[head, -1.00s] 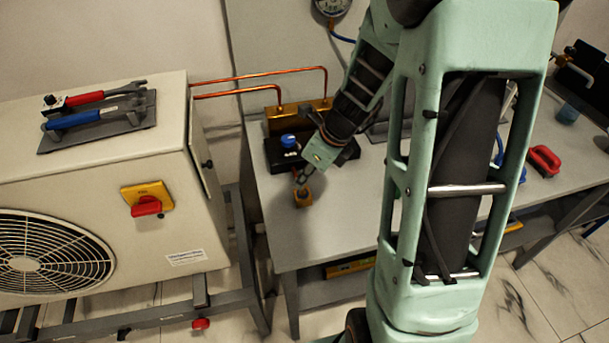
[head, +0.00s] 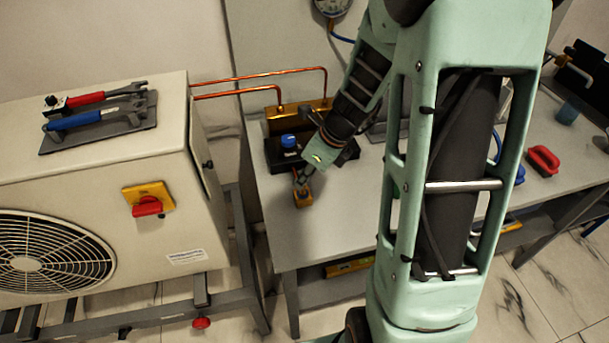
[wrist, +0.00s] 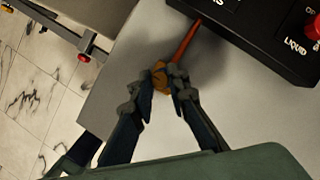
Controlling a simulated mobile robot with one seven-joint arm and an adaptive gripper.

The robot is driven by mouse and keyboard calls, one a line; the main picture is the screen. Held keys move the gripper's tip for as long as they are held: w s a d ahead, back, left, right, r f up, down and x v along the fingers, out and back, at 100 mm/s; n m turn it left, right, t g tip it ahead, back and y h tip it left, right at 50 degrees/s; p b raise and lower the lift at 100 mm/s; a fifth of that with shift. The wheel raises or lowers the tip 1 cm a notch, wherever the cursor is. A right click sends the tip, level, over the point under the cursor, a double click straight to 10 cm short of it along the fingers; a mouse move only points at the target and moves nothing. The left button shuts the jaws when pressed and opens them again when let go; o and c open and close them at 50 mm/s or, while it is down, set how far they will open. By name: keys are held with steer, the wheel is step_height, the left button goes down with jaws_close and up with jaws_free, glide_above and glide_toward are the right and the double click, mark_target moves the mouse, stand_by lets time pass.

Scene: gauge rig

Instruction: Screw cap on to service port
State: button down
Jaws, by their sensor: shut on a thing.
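My gripper (wrist: 168,86) is shut on a small brass-coloured piece (wrist: 159,76), its fingertips on either side of it in the wrist view. I take this piece to be the cap or port fitting, but cannot tell which. A thin copper-orange tube (wrist: 185,40) runs from beside the black box towards the piece; whether they touch is unclear. In the head view, my gripper (head: 303,184) reaches down to a brass-coloured block (head: 303,199) near the table's left edge. The fingertips hide part of its top. Threads are too small to make out.
The black box (wrist: 262,35) bears a LIQUID label and a red knob (wrist: 313,27). A blue-topped part (head: 288,141) stands behind my gripper. The cream outdoor unit (head: 95,190) is left of the table (head: 330,235). Tabletop in front of my gripper is clear.

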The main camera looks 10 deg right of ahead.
steer(key=shift+f, duration=0.15)
steer(key=shift+f+b, duration=1)
steer(key=shift+f, duration=0.05)
steer(key=shift+f, duration=0.1)
stand_by(0.6)
stand_by(0.4)
steer(key=shift+m+h+p, duration=0.3)
steer(key=shift+m+p, duration=0.25)
steer(key=shift+m, duration=0.25)
steer(key=m+t+h+p, duration=0.1)
steer(key=m, duration=0.2)
steer(key=shift+d+m, duration=0.1)
steer(key=shift+m, duration=0.2)
